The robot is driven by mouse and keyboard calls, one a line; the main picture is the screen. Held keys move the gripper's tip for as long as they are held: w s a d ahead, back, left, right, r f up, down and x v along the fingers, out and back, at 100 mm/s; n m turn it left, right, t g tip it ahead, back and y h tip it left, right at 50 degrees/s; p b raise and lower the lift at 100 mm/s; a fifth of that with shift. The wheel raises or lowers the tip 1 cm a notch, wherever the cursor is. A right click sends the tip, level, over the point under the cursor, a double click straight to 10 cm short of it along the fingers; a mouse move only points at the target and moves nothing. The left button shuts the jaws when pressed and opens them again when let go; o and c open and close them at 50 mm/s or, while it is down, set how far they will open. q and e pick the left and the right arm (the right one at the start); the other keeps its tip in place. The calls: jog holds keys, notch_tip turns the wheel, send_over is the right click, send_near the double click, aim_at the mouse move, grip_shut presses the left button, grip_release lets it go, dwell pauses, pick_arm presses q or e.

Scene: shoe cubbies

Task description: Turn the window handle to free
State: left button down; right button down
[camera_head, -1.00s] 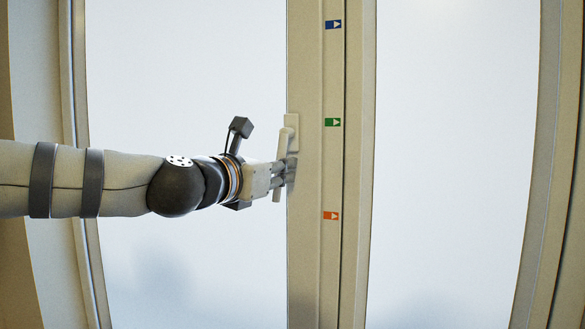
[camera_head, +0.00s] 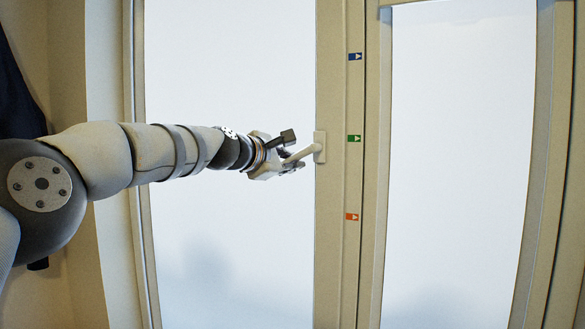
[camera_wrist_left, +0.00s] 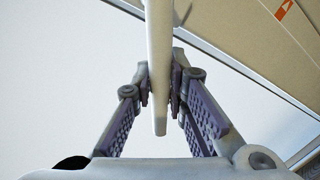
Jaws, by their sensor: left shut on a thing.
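The window handle (camera_head: 303,155) is a pale lever on a small plate (camera_head: 320,146) fixed to the window frame. It reaches out left from the plate, sloping slightly down. My left gripper (camera_head: 290,167) is shut on the lever near its free end. In the left wrist view the handle (camera_wrist_left: 159,60) runs down between the two purple-padded fingers of my left gripper (camera_wrist_left: 161,92), with its tip below them. A blue marker (camera_head: 355,57), a green marker (camera_head: 354,138) and an orange marker (camera_head: 352,217) sit on the frame right of the handle. My right gripper is not in view.
The beige window frame post (camera_head: 329,260) stands between a left pane (camera_head: 230,70) and a right pane (camera_head: 455,150). A dark hanging thing (camera_head: 18,95) is at the far left wall. Space before the panes looks clear.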

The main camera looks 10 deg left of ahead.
pick_arm(q)
jog(key=r+m, duration=0.1)
jog(key=r+m+y, duration=0.1)
jog(key=shift+w+a+m, duration=0.15)
jog(key=shift+a+m, duration=0.15)
jog(key=shift+a+r+m+y, duration=0.1)
jog(key=shift+r+m+y, duration=0.3)
jog(key=shift+r+m, duration=0.5)
jog(key=shift+f, duration=0.1)
jog(key=c, duration=1.6)
grip_release()
jog(key=shift+o, duration=0.2)
jog(key=shift+f, duration=0.1)
jog(key=v, duration=0.7)
jog(key=shift+s, duration=0.3)
jog(key=shift+f, duration=0.1)
